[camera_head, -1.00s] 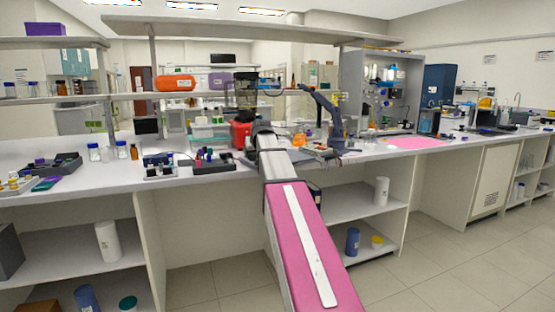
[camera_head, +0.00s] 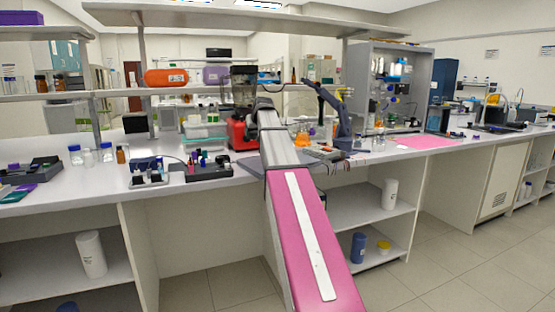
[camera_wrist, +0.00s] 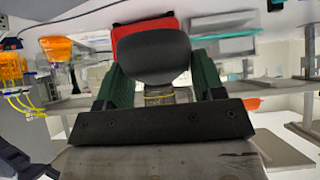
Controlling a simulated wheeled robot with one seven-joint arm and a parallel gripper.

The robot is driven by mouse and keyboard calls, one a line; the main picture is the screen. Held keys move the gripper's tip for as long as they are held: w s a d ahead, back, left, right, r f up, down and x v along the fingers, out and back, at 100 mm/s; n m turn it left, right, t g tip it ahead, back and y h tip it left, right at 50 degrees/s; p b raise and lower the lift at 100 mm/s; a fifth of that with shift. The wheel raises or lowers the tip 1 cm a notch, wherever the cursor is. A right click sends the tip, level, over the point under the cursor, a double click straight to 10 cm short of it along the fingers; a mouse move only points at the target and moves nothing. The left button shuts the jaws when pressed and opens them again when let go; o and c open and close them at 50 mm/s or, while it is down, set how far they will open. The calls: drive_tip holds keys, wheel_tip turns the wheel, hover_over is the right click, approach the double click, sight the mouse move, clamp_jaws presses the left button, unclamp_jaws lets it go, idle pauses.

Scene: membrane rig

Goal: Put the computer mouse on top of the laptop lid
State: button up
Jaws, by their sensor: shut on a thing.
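A dark, rounded computer mouse (camera_wrist: 152,55) is held between the green-sided fingers of my gripper (camera_wrist: 158,72) in the wrist view. The fingers stand on either side of it, and it hides part of a red object behind it. In the head view my own arm reaches over the bench and the mouse cannot be made out. I cannot pick out a laptop or its lid with certainty in either view.
A red-based machine (camera_head: 238,134) stands on the white bench (camera_head: 70,197) close to my arm's end. A black device tray (camera_head: 208,170) and small bottles are to its left. A blue-grey arm (camera_head: 335,112) and a pink mat (camera_head: 427,142) are to the right.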

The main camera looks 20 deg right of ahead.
drive_tip(key=shift+w+d+f, duration=0.15)
drive_tip(key=shift+w+d, duration=0.05)
drive_tip(key=s+d+f, duration=0.1)
drive_tip(key=d+f, duration=0.1)
drive_tip(key=d, duration=0.1)
drive_tip(key=s+d+f, duration=0.1)
drive_tip(key=d+f, duration=0.1)
drive_tip(key=d, duration=0.2)
drive_tip(key=s+d+f, duration=0.1)
drive_tip(key=d+f, duration=0.1)
drive_tip(key=d, duration=0.2)
drive_tip(key=shift+f, duration=2.4)
drive_tip(key=shift+f, duration=0.1)
drive_tip(key=o, duration=0.9)
drive_tip(key=shift+o, duration=0.2)
drive_tip(key=v, duration=1.2)
drive_tip(key=shift+a, duration=0.1)
